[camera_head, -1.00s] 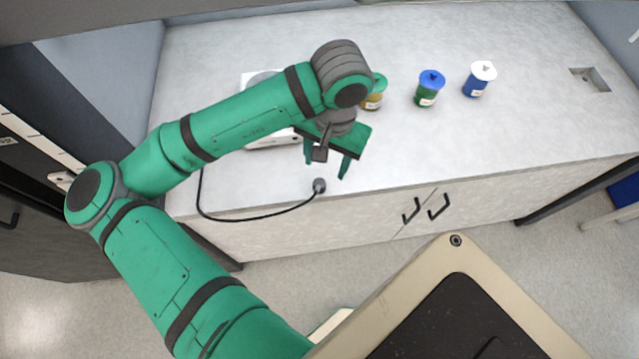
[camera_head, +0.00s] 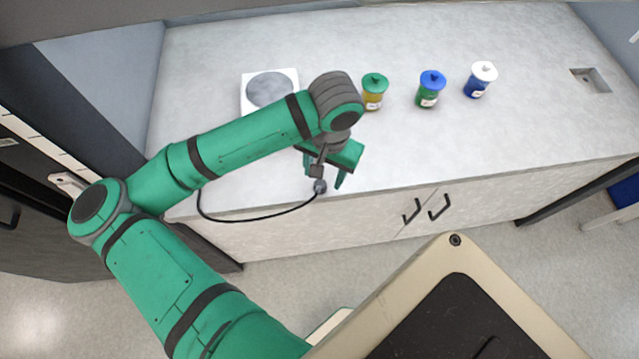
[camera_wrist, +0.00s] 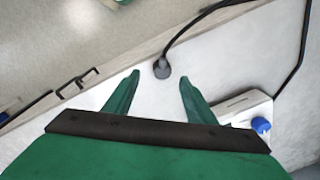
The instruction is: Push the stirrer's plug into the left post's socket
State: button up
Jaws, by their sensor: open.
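The stirrer's plug (camera_head: 320,186) is a dark grey round end on a black cable, lying at the counter's front edge. In the wrist view the plug (camera_wrist: 162,69) is between and slightly beyond my fingertips, with the cable leading away over the edge. My gripper (camera_head: 326,180) is open above it, and its green fingers (camera_wrist: 160,78) hold nothing. The stirrer (camera_head: 246,96) is a white box with a round grey plate, partly behind my arm; its blue knob (camera_wrist: 261,125) shows in the wrist view. I cannot make out the left post or its socket.
Three lidded jars stand at the back: a green-lidded one (camera_head: 373,92), a blue-lidded one (camera_head: 430,89) and a white-lidded one (camera_head: 480,80). A recessed fitting (camera_head: 590,80) is at the counter's far right. The counter (camera_head: 480,135) is clear at front right; cabinet handles (camera_head: 425,208) are below.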

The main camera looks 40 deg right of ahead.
aim_at(321, 185)
jog(key=shift+a, duration=0.1)
jog(key=shift+a+f, duration=0.1)
jog(key=shift+f, duration=0.25)
jog(key=shift+w+a+f, duration=0.1)
jog(key=shift+f, duration=1.05)
jog(key=shift+w+f, duration=0.1)
jog(key=shift+f, duration=1)
jog(key=c, duration=1.1)
